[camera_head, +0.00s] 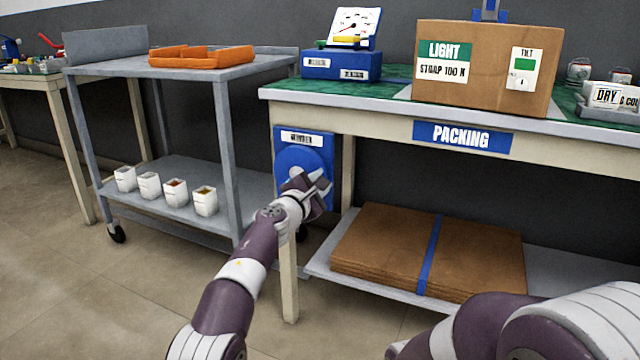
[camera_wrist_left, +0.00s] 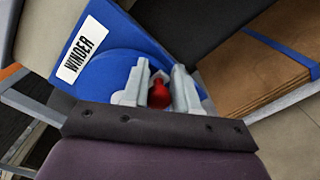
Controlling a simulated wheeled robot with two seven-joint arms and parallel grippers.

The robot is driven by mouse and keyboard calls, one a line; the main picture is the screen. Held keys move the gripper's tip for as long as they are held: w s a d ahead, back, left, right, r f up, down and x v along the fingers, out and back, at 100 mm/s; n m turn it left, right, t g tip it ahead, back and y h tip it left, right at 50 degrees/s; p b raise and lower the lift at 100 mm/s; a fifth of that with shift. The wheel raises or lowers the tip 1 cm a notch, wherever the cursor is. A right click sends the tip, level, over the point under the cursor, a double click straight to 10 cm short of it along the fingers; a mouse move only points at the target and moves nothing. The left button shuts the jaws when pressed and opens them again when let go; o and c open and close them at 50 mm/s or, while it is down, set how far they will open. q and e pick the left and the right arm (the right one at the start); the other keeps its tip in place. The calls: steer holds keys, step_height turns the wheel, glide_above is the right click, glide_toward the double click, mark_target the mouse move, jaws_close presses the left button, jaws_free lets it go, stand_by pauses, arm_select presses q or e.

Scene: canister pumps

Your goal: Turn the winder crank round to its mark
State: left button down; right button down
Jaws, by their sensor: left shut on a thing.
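The winder is a blue box with a round blue disc (camera_head: 293,158) and a white label, fixed to the left front of the packing table. In the left wrist view the winder (camera_wrist_left: 103,68) fills the upper left, its label reading WINDER. A red crank knob (camera_wrist_left: 158,95) shows between the grey fingers of my left gripper (camera_wrist_left: 157,82). My left gripper (camera_head: 318,182) is shut on this knob at the disc's lower right in the head view. The crank arm and the mark are not clearly visible. My right arm shows at lower right, but its gripper is out of view.
A grey cart (camera_head: 110,67) with an orange tray (camera_head: 200,58) stands left of the winder. The packing table (camera_head: 390,108) carries a cardboard box (camera_head: 480,75) and a blue scale (camera_head: 340,66). Strapped cardboard (camera_head: 385,250) lies on its lower shelf (camera_head: 325,262).

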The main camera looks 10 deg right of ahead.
arm_select(q)
steer(key=shift+w+a+f, duration=0.25)
steer(key=shift+a+f, duration=0.15)
steer(key=shift+f, duration=0.1)
steer(key=c, duration=1)
jaws_free()
steer(key=shift+o, duration=0.3)
steer(key=shift+w+a+f, duration=0.1)
steer(key=shift+a, duration=0.05)
steer(key=shift+s+b, duration=0.4)
steer(key=shift+b, duration=0.15)
steer(key=b+v, duration=0.3)
steer(key=v, duration=0.9)
steer(key=shift+r, duration=0.25)
steer(key=shift+a, duration=0.1)
